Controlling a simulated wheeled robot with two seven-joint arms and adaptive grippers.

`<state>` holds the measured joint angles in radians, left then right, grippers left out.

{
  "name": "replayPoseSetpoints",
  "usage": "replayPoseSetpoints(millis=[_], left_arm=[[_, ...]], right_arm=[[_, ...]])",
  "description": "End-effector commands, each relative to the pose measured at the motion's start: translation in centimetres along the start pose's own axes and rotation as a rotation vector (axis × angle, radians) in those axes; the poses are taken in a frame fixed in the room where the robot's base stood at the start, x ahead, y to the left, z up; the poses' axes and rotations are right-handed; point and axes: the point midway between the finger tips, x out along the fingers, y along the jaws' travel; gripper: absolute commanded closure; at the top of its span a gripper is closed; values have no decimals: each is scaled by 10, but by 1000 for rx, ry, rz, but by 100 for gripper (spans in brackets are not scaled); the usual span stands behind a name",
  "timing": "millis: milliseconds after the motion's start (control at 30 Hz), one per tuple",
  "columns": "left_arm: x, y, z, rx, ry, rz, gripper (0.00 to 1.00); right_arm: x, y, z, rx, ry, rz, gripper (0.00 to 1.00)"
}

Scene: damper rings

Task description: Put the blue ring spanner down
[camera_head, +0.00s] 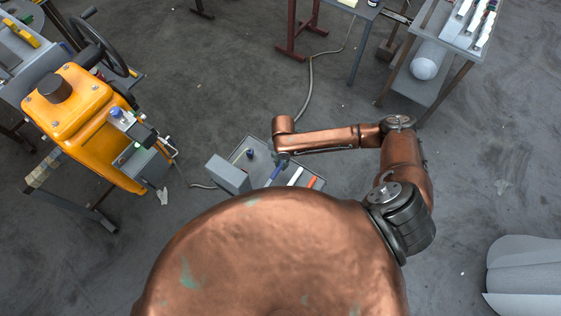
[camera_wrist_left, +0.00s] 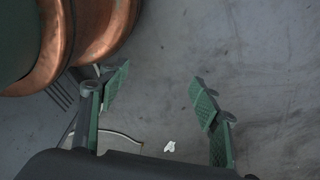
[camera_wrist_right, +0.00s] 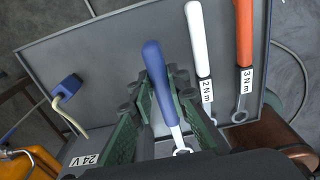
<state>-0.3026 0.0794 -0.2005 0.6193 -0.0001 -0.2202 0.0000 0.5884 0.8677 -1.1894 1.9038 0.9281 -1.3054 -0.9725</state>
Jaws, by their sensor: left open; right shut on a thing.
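The blue ring spanner (camera_wrist_right: 158,85) has a blue handle and a metal ring end, which points down in the right wrist view. My right gripper (camera_wrist_right: 150,100) is shut on it, with green pads either side. In the head view the spanner (camera_head: 273,173) shows under my right gripper (camera_head: 281,158), over the grey tray (camera_head: 318,183). I cannot tell whether it touches the tray. A white spanner (camera_wrist_right: 198,40) labelled 2 N m and an orange one (camera_wrist_right: 244,35) labelled 3 N m lie to its right. My left gripper (camera_wrist_left: 158,88) is open and empty above bare floor.
A blue plug (camera_wrist_right: 70,82) with a pale cable is on the tray's left side, near a 24 V label. A grey box (camera_head: 227,174) stands at the tray's left. A yellow machine (camera_head: 85,120) with a handwheel stands further left.

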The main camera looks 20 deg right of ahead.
Motion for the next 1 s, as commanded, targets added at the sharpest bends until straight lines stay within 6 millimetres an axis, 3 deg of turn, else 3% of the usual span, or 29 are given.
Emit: replayPoseSetpoints(millis=[133,267,533,1000], left_arm=[[-5,2,19,-4,-25,1,42],[-12,1,15,-4,-21,1,42],[5,-1,-15,2,20,-1,42],[22,0,3,-1,-1,0,42]], right_arm=[[-3,1,0,0,-1,2,100],[-5,0,1,0,-1,2,100],[26,1,3,0,-1,2,100],[60,1,4,0,0,3,100]])
